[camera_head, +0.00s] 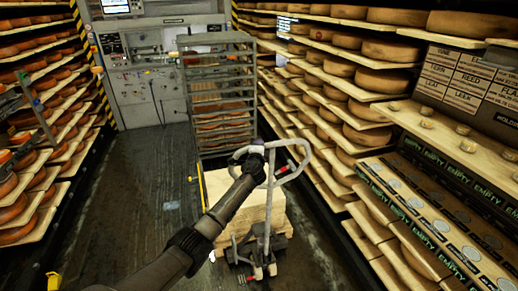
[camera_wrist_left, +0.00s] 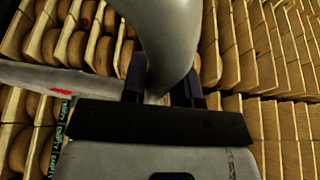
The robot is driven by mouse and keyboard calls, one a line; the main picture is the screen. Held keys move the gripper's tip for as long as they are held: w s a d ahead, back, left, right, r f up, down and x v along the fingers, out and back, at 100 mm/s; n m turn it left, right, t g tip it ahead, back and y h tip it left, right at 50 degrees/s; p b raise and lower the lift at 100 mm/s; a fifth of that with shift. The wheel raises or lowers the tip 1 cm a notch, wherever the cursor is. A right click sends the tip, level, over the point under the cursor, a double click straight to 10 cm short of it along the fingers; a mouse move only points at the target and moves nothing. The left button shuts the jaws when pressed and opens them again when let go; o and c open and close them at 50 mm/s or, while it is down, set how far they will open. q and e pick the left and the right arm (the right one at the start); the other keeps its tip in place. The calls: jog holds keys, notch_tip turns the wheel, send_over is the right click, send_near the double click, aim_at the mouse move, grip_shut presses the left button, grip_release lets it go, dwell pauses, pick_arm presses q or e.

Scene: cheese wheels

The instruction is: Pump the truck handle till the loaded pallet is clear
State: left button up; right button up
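The pallet truck (camera_head: 258,258) stands in the aisle, with its grey looped handle (camera_head: 306,165) raised towards me. My left gripper (camera_head: 254,160) is at the left part of the handle loop. In the left wrist view, the two dark fingers (camera_wrist_left: 160,88) sit on either side of the grey handle tube (camera_wrist_left: 168,35) and appear closed on it. A red lever (camera_head: 283,169) shows inside the loop. A load of pale wood (camera_head: 218,186) sits on the truck behind the handle. Its underside and any gap to the floor are hidden. My right gripper is not in view.
Cheese shelves (camera_head: 345,85) line the right side, and another rack (camera_head: 40,150) lines the left. A tall wheeled rack (camera_head: 220,95) stands beyond the load. A control cabinet (camera_head: 145,80) closes the far end. Bare floor (camera_head: 130,200) lies left of the truck.

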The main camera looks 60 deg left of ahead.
pick_arm(q)
jog(key=o, duration=0.4)
jog(key=shift+o, duration=0.2)
jog(key=shift+d, duration=0.1)
jog(key=p+v, duration=0.1)
jog(key=v, duration=1.2)
jog(key=shift+s+d, duration=0.25)
